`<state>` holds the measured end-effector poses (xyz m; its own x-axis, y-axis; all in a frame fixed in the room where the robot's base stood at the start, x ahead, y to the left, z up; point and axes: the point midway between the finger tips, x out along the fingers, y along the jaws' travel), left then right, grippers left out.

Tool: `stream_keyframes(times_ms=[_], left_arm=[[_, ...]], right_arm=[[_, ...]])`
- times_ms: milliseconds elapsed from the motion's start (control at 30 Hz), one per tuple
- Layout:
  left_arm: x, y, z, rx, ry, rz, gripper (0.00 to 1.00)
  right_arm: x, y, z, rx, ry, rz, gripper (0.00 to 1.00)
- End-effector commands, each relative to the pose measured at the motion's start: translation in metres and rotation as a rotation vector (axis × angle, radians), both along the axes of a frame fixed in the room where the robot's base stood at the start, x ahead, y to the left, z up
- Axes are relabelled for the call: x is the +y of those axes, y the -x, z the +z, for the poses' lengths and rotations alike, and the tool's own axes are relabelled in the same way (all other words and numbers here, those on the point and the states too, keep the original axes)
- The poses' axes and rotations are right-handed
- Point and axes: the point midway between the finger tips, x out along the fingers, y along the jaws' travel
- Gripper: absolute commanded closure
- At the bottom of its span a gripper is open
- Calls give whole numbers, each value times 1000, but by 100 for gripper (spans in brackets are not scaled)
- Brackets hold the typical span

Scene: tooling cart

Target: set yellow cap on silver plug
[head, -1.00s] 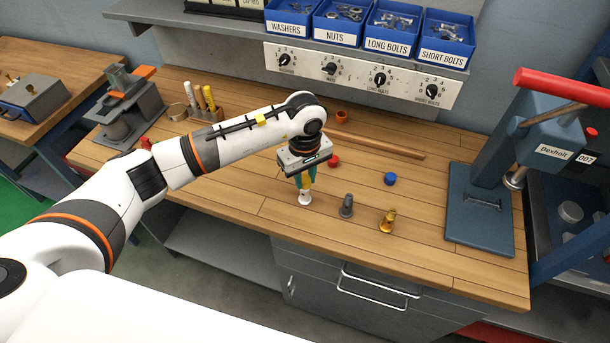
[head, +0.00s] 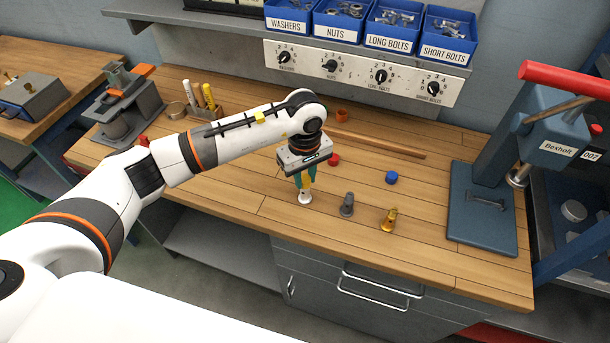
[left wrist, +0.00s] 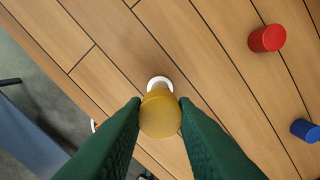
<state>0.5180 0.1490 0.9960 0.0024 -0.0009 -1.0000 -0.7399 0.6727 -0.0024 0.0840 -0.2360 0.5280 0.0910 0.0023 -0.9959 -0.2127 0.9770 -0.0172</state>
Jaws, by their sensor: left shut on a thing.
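My left gripper (head: 304,184) is shut on the yellow cap, which shows between the green fingers in the left wrist view (left wrist: 160,114). The gripper points down, directly over a pale silver plug (head: 305,198) that stands on the bench. In the left wrist view the plug's pale round base (left wrist: 159,81) shows just beyond the cap, which covers the plug's top. I cannot tell whether cap and plug touch. A darker grey plug (head: 347,205) and a gold plug (head: 389,219) stand to the right. My right gripper is not in view.
A red cap (head: 333,160) and a blue cap (head: 391,177) lie on the wooden bench (head: 240,205). A press (head: 480,225) stands at the right, a pen holder (head: 205,112) at the back left. The bench's front edge is close to the plugs.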

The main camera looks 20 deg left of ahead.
Motion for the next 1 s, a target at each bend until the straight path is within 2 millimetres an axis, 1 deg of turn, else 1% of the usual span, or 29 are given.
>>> stream_keyframes(times_ms=[267,300,367,400,433,600,633,700,767,1000], left_arm=[[0,0,1,0,0,0,96],[0,0,1,0,0,0,68],[0,0,1,0,0,0,59],[0,0,1,-1,1,0,52],[0,0,1,0,0,0,50],[0,0,1,-1,1,0,50],[0,0,1,-1,1,0,48],[0,0,1,-1,1,0,36],[0,0,1,-1,1,0,28],[0,0,0,0,1,-1,28]], right_arm=[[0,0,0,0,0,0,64],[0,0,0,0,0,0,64],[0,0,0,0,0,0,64],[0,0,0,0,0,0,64],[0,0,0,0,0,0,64],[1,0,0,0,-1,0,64],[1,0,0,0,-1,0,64],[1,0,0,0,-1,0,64],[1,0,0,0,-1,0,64],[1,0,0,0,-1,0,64]])
